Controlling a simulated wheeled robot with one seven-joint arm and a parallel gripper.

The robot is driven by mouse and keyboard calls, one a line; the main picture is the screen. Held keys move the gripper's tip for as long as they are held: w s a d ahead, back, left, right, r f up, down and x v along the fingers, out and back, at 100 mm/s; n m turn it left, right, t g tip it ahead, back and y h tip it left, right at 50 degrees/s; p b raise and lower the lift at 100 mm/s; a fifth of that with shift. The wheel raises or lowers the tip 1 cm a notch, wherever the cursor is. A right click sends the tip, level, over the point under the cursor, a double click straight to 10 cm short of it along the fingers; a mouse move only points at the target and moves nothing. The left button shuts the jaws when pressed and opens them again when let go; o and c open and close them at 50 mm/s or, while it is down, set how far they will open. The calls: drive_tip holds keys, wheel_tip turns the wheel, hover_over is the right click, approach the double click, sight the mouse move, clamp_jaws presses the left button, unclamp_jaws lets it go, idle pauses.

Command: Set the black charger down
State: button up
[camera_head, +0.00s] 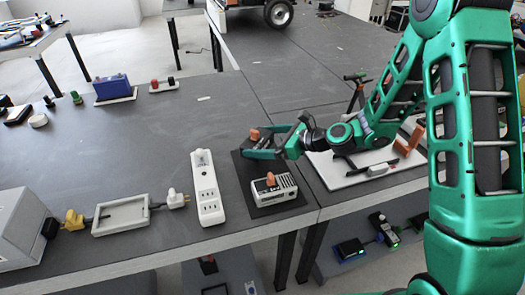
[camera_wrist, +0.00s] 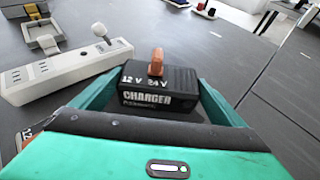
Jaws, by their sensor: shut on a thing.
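The black charger (camera_wrist: 158,90) has "CHARGER" and "12 V 24 V" lettering and an orange knob on top. It sits upright between the two green fingers of my gripper (camera_wrist: 160,97), which is shut on it. In the head view my gripper (camera_head: 263,153) is at the back part of a dark mat (camera_head: 243,170), and the charger (camera_head: 258,143) is partly hidden by the finger. Whether its underside touches the mat I cannot tell.
A pale charger (camera_head: 274,190) with an orange knob stands on the mat's front part. A white power strip (camera_head: 206,187) lies to the left, then a grey tray (camera_head: 121,215). A white board (camera_head: 352,173) with tools is to the right.

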drive_tip(key=shift+f, duration=1.95)
drive_tip(key=o, duration=1.1)
drive_tip(key=shift+f, duration=0.1)
drive_tip(key=v, duration=1.2)
